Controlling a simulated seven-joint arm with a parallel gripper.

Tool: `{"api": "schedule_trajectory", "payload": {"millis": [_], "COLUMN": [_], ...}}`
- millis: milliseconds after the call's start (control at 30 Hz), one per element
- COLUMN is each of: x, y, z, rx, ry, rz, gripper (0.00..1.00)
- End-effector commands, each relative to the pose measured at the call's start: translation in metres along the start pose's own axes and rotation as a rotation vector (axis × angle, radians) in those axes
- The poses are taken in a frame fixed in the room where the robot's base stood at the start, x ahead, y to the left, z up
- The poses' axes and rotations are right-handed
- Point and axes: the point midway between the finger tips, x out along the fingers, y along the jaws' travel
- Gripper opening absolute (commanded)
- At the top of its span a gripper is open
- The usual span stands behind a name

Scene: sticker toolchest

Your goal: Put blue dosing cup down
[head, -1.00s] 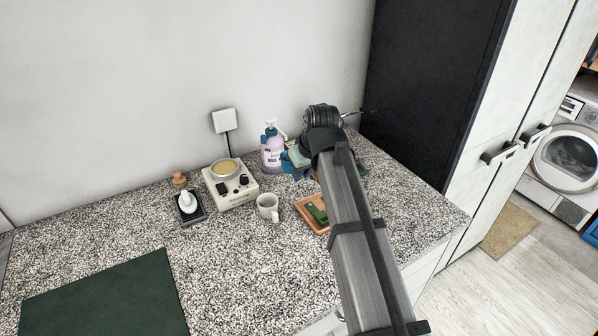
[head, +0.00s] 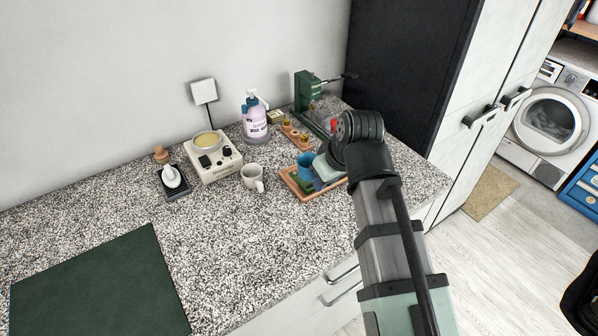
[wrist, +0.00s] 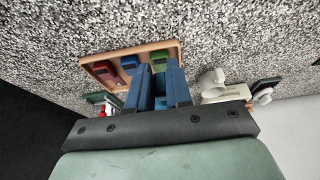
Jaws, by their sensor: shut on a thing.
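The blue dosing cup (head: 305,166) is at my gripper (head: 317,170), over the wooden tray (head: 291,188) in the head view. In the wrist view my gripper (wrist: 160,72) is shut on the cup (wrist: 160,88), which shows narrowly between the two blue fingers. The fingers reach to the near side of the tray (wrist: 133,53), beside its red, blue and green objects. My arm hides part of the tray in the head view. I cannot tell whether the cup touches the tray.
A white mug (head: 252,177) stands just left of the tray. Behind are a pump bottle (head: 254,118), a cream device with a round bowl (head: 214,160) and a green press (head: 307,92). A dark green mat (head: 95,285) lies front left. Counter between mat and tray is clear.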

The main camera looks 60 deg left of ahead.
Motion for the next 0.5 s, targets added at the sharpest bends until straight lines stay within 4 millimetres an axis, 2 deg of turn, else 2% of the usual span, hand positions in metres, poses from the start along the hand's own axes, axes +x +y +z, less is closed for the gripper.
{"api": "schedule_trajectory", "payload": {"millis": [167,267,367,500], "x": [-0.002,0.0,0.002,0.006], "y": [-0.003,-0.011,-0.029,-0.064], "z": [0.004,0.0,-0.007,-0.021], "rx": [-0.004,-0.018,-0.046,-0.1], "ry": [0.0,0.0,0.0,0.0], "rz": [-0.002,-0.008,-0.019,-0.041], "gripper": [0.0,0.0,0.0,0.0]}}
